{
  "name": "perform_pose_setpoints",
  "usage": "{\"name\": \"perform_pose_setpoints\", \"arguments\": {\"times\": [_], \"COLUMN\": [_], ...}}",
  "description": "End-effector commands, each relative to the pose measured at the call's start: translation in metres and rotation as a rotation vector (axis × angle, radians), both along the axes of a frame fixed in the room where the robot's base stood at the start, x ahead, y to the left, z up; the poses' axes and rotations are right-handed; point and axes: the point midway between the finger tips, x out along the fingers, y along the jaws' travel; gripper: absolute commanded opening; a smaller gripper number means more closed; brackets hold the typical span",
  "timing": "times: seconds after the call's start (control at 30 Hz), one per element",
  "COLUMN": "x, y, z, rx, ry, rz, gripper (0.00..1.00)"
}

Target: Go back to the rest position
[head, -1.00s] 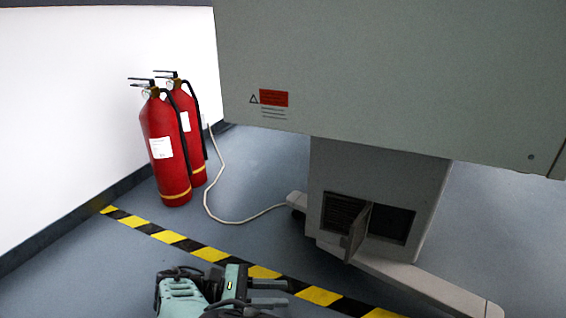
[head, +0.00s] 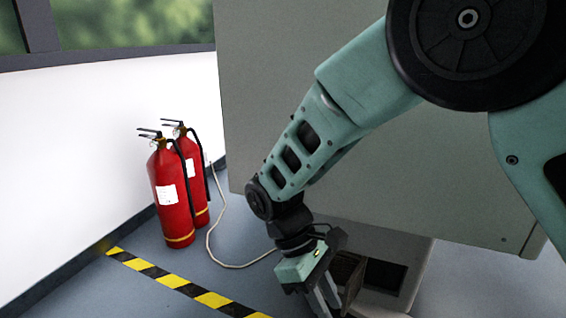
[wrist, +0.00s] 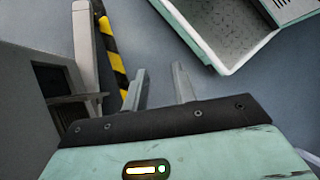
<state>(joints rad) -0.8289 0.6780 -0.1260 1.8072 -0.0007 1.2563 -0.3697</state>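My arm (head: 350,100) reaches down from the upper right across the front of the grey machine in the head view. My gripper (head: 325,300) points down at the bottom of that view, in front of the machine's pedestal. In the wrist view my gripper (wrist: 160,72) has its two fingers apart with nothing between them. It is apart from the pedestal and over bare floor.
The grey machine (head: 270,110) has a pedestal with a dark opening (head: 385,275) and an open hatch door (head: 347,273). Red fire extinguishers (head: 172,200) stand by the white wall. A cable (head: 215,235) and yellow-black tape (head: 165,278) lie on the floor.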

Motion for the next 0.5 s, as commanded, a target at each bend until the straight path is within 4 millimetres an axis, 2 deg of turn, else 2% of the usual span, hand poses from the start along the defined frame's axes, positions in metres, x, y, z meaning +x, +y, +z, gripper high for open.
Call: {"name": "perform_pose_setpoints", "arguments": {"times": [0.03,0.2,0.3,0.5], "x": [-0.010,-0.047,-0.069,-0.101], "y": [-0.005,-0.018,-0.028,-0.047], "z": [0.032,0.094,0.124,0.157], "rx": [0.057,0.207,0.275,0.358], "ry": [-0.027,-0.137,-0.211,-0.338], "rz": [-0.041,-0.168,-0.232,-0.327], "gripper": [0.27,0.27,0.27,0.27]}}
